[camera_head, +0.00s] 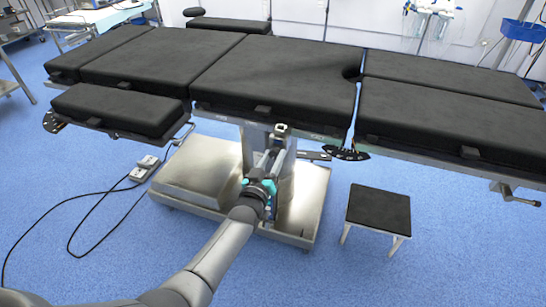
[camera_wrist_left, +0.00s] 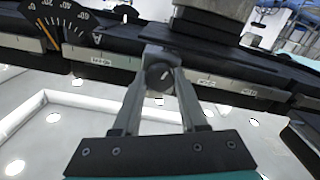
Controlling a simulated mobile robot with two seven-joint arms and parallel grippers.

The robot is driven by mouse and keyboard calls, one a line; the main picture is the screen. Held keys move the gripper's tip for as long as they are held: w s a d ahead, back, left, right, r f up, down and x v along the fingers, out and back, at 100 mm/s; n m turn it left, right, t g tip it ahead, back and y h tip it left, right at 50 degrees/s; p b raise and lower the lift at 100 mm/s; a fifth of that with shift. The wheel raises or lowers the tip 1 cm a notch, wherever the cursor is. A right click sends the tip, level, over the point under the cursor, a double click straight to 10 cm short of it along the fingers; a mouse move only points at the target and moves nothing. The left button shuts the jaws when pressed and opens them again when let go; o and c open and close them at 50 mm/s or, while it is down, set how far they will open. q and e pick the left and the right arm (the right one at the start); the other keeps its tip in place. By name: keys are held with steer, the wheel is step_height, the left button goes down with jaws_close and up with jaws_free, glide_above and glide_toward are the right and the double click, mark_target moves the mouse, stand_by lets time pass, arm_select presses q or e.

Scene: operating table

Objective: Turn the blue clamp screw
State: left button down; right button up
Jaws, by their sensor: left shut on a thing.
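My left gripper (camera_head: 273,150) reaches up from below to the near side rail of the operating table (camera_head: 250,75). A small clamp (camera_head: 280,129) sits at the rail just above the fingertips. In the left wrist view, a dark grey round knob (camera_wrist_left: 159,76) with a light mark lies between the two fingers of my left gripper (camera_wrist_left: 160,66), which are shut on it. No blue shows on the knob, and its hidden side cannot be seen. My right gripper is not in view.
An angle dial (camera_wrist_left: 62,22) is on the rail left of the fingers. The table's metal base (camera_head: 200,175) stands below. A black-topped stool (camera_head: 378,208) stands at the right, and a foot pedal (camera_head: 145,168) with a cable lies at the left. Blue floor around is open.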

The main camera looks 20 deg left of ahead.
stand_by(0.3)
arm_select(q)
steer(key=shift+c, duration=2.2)
jaws_free()
